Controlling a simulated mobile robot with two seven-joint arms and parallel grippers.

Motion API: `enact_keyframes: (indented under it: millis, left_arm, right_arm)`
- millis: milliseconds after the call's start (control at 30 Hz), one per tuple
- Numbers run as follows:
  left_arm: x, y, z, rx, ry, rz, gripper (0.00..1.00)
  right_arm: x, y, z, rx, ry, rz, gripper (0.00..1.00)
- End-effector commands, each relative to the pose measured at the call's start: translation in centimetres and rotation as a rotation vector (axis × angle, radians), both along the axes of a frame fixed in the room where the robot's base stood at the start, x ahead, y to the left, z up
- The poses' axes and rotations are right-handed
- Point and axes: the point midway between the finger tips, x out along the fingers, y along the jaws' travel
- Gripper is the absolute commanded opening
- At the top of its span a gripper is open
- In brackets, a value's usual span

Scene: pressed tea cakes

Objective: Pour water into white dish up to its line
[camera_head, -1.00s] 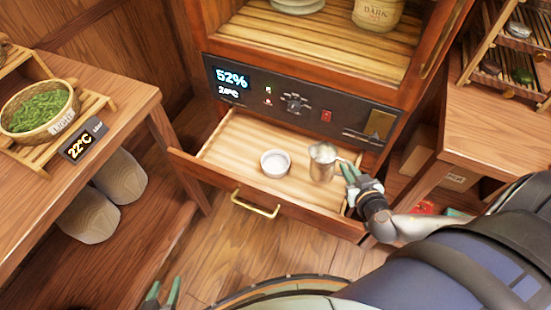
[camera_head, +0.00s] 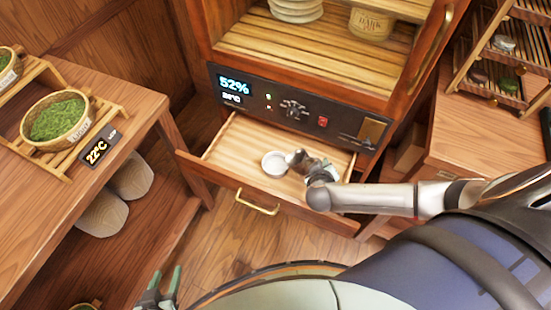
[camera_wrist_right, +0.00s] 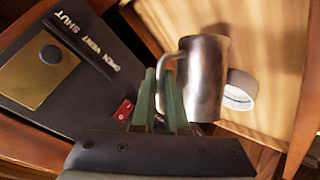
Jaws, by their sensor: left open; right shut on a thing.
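The white dish (camera_head: 274,164) stands in the open drawer (camera_head: 237,141); it also shows in the right wrist view (camera_wrist_right: 239,92), partly behind the metal jug. My right gripper (camera_wrist_right: 163,98) is shut on the handle of the metal jug (camera_wrist_right: 207,70). In the head view the jug (camera_head: 298,157) is tilted left, its mouth close to the dish's right side; my arm and hand hide much of it. I cannot make out a water stream or the level in the dish. My left gripper (camera_head: 166,284) is open and empty, low in front of the cabinet.
The drawer's brass handle (camera_head: 257,203) faces front. Above it is the control panel (camera_head: 290,108) with a lit 52% display. A side table (camera_head: 85,210) with a basket of green leaves (camera_head: 58,118) stands left; a wooden rack (camera_head: 500,60) stands right. The drawer's left part is clear.

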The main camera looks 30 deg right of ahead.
Motion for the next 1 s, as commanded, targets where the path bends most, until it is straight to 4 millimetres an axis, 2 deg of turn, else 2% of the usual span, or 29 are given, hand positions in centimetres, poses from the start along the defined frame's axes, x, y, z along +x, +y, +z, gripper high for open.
enact_keyframes:
  millis: [133, 400, 1000]
  left_arm:
    - [0.0, 0.0, 0.5, 0.000, 0.001, -0.001, 0.50]
    - [-0.1, -0.1, 0.4, -0.001, 0.002, 0.000, 0.50]
    - [-0.1, -0.1, 0.6, -0.001, 0.002, 0.000, 0.50]
  right_arm:
    - [0.8, 0.6, 0.7, -0.061, 0.068, 0.002, 0.00]
    - [1.3, 1.0, 0.9, -0.146, 0.168, 0.001, 0.00]
    - [1.9, 1.6, 1.9, -0.220, 0.254, 0.001, 0.00]
